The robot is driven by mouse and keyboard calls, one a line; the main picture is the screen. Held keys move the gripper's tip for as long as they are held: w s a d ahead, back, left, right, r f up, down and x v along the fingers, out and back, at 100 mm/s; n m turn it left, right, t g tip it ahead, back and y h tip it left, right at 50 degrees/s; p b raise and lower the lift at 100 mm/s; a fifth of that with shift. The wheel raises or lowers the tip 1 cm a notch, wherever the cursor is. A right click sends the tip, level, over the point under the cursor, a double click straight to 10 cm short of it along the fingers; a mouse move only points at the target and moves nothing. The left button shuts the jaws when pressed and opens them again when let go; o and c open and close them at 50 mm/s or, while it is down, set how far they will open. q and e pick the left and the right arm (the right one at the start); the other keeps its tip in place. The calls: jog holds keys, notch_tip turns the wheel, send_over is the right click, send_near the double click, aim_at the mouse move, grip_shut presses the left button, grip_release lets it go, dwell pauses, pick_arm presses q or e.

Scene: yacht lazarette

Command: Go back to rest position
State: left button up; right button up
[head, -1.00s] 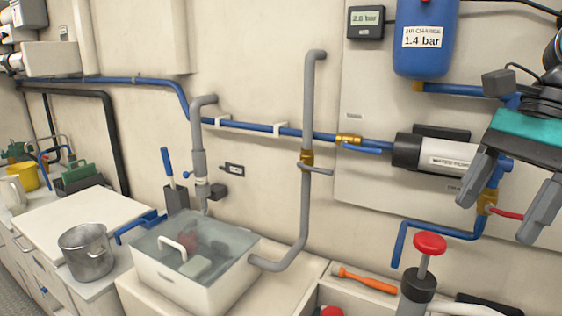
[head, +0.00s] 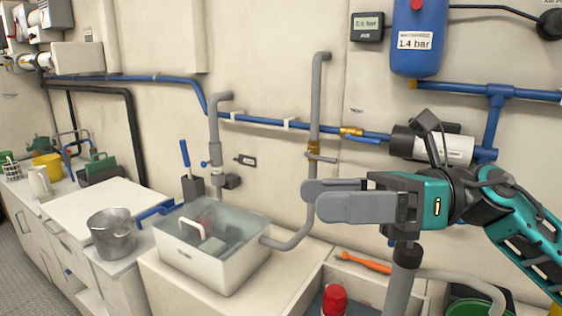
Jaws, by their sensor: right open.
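My right gripper (head: 316,199) is in the right half of the head view, its arm coming in from the right edge. Its grey fingers point left, seen nearly side-on so one largely overlaps the other, and they are open with nothing seen held. It appears in front of the grey vertical pipe (head: 316,120) and above the counter; I cannot tell its exact distance from the pipe. It hides the upper part of the dark hand pump (head: 405,255). My left gripper is not in view.
The water pump (head: 445,148) and blue tank (head: 420,40) are on the wall.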

jog(key=w+d+m+t+y, duration=0.1)
jog(key=w+m+t, duration=0.2)
jog(key=m+t, duration=0.6)
jog(key=w+d+m+t, duration=0.1)
jog(key=w+m+t, duration=0.2)
jog(key=m+t, duration=0.6)
jog(key=w+d+f+m+t+h, duration=0.1)
jog(key=d+f+m+h, duration=0.3)
jog(key=f+m+h, duration=0.55)
jog(key=w+d+f+m+t+h, duration=0.1)
jog(key=d+f+m+h, duration=0.5)
jog(key=m, duration=0.6)
jog(key=s+d+f+m+g+h, duration=0.2)
jog(key=s+f+m+g+h, duration=0.35)
jog(key=f, duration=0.65)
jog(key=s+f+m+g+y, duration=0.1)
jog(key=s+f+m+g, duration=0.1)
jog(key=s+f+g, duration=0.5)
jog(key=s+f+m+g+y, duration=0.1)
jog(key=s+f+m+g, duration=0.15)
jog(key=s, duration=0.85)
jog(key=w+a+f+t+y, duration=0.1)
jog(key=w+a+f+t, duration=0.1)
jog(key=w+f+t, duration=0.5)
notch_tip(320, 180, down, 3)
jog(key=shift+w+r, duration=0.1)
jog(key=shift+w, duration=0.05)
